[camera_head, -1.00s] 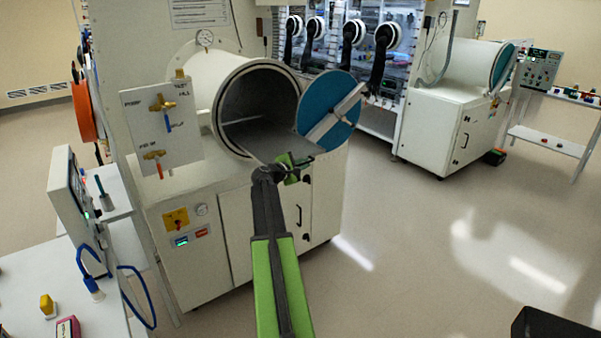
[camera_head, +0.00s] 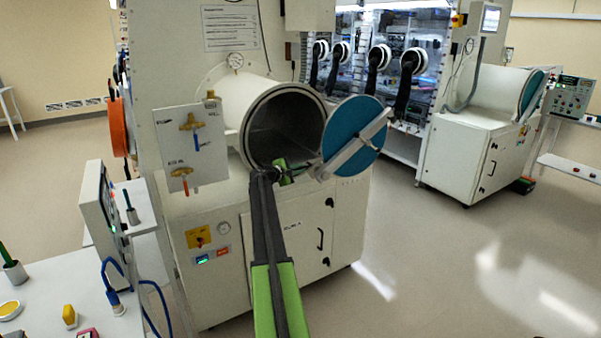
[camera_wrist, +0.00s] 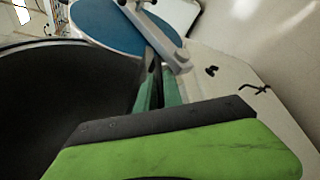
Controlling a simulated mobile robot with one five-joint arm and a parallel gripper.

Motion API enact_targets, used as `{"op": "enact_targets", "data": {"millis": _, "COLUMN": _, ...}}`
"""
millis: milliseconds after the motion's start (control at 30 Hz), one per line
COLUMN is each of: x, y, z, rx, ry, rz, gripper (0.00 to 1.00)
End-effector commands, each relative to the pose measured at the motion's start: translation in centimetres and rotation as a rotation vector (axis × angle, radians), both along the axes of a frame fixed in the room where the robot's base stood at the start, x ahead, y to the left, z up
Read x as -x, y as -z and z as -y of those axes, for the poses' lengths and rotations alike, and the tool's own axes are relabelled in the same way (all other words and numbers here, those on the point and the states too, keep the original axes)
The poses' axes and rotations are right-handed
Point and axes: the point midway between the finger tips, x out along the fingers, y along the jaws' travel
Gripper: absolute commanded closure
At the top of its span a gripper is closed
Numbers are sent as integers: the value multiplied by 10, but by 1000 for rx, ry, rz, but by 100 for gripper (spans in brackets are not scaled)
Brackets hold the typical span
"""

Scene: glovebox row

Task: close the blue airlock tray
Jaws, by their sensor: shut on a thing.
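The airlock is a white cylinder (camera_head: 232,100) with a dark round mouth. Its round blue door (camera_head: 352,125), crossed by a grey bar, hangs open to the right; it also shows at the top of the wrist view (camera_wrist: 105,22). The grey airlock tray (camera_head: 285,155) lies low inside the mouth, its front near the rim. My gripper (camera_head: 290,170) is at the lower right of the mouth, shut on the tray's front handle. The handle itself is mostly hidden by the fingers. In the wrist view the green fingers (camera_wrist: 152,90) are close together beside the dark opening.
A white panel with valves (camera_head: 191,150) stands left of the mouth, above a white cabinet (camera_head: 290,240). A bench (camera_head: 40,290) with small items is at lower left. A second airlock (camera_head: 495,85) stands at back right. The floor at right is clear.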

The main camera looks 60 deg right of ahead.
Motion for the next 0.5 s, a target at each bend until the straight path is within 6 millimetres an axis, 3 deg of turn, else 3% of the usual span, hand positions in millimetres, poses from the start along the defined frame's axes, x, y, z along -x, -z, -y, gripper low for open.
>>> {"op": "enact_targets", "data": {"millis": 233, "x": 7, "y": -1, "z": 4, "rx": 1, "ry": 10, "rz": -5, "gripper": 100}}
{"op": "enact_targets", "data": {"millis": 267, "x": 8, "y": -1, "z": 5, "rx": 2, "ry": 11, "rz": -6, "gripper": 85}}
{"op": "enact_targets", "data": {"millis": 300, "x": 8, "y": 0, "z": 5, "rx": 2, "ry": 11, "rz": -6, "gripper": 80}}
{"op": "enact_targets", "data": {"millis": 400, "x": 8, "y": 0, "z": 5, "rx": 1, "ry": 10, "rz": -4, "gripper": 68}}
{"op": "enact_targets", "data": {"millis": 500, "x": 7, "y": 0, "z": 4, "rx": 1, "ry": 10, "rz": -4, "gripper": 68}}
